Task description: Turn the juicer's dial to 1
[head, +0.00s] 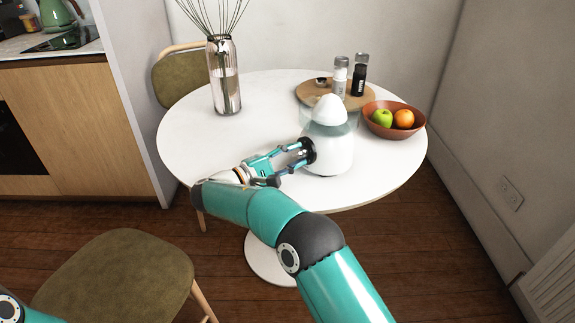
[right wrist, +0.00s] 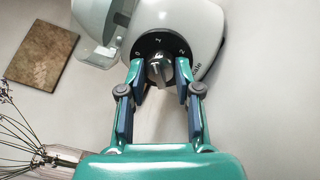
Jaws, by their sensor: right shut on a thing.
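The white juicer (head: 328,150) with a cone top and clear collar stands upright on the round white table, and it also fills the top of the right wrist view (right wrist: 205,22). Its grey dial (right wrist: 158,70) sits on a black disc marked 0, 1 and 2 from left to right. My right gripper (head: 306,150) reaches the juicer's left side. In the right wrist view its fingers are closed on both sides of the dial. I cannot tell for certain which number the dial points at. My left gripper is out of view.
A bowl (head: 388,130) with apple and orange stands right of the juicer. Behind it is a round wooden board (head: 309,96) with two shakers. A glass vase (head: 223,85) with stems stands at the back left.

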